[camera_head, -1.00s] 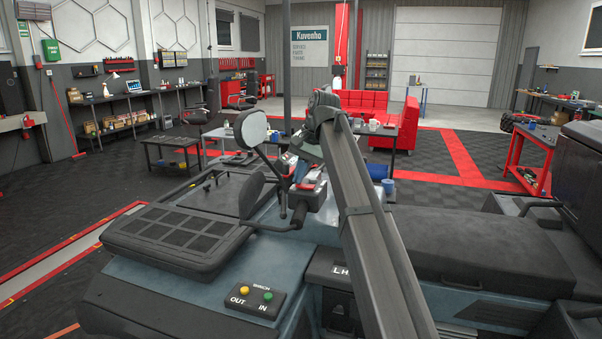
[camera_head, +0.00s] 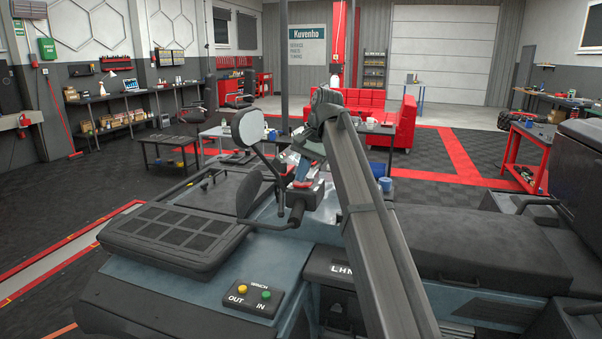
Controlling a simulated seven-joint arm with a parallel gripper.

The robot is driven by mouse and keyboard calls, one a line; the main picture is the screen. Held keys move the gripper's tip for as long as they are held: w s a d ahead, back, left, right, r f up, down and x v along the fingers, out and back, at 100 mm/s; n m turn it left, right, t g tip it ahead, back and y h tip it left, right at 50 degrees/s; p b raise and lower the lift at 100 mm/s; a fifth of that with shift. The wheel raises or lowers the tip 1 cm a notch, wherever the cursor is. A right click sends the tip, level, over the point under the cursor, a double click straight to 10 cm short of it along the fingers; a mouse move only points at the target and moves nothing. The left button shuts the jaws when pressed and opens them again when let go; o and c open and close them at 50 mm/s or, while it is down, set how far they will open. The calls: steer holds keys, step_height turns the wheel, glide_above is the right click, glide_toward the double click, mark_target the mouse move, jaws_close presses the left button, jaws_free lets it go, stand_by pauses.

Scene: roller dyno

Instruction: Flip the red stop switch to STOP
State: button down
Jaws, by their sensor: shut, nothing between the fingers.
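The handlebar grip (camera_head: 297,212) with a small dark switch box stands in the middle of the vehicle. A small red part (camera_head: 304,184), likely the red stop switch, shows on top of the box. My gripper (camera_head: 302,174) hangs from the far end of my arm, shut and empty, with its tip at or just above the red part. Whether it touches is too small to tell. The switch's position and any STOP marking cannot be read.
A round mirror (camera_head: 248,126) on a stalk stands left of my gripper. A front rack (camera_head: 172,235) and a winch panel (camera_head: 253,294) with yellow and green buttons lie nearer. The black seat (camera_head: 470,245) is at right.

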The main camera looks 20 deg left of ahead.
mark_target(304, 184)
steer(key=shift+r, duration=0.1)
step_height(304, 184, up, 14)
steer(key=shift+d, duration=0.3)
stand_by(0.3)
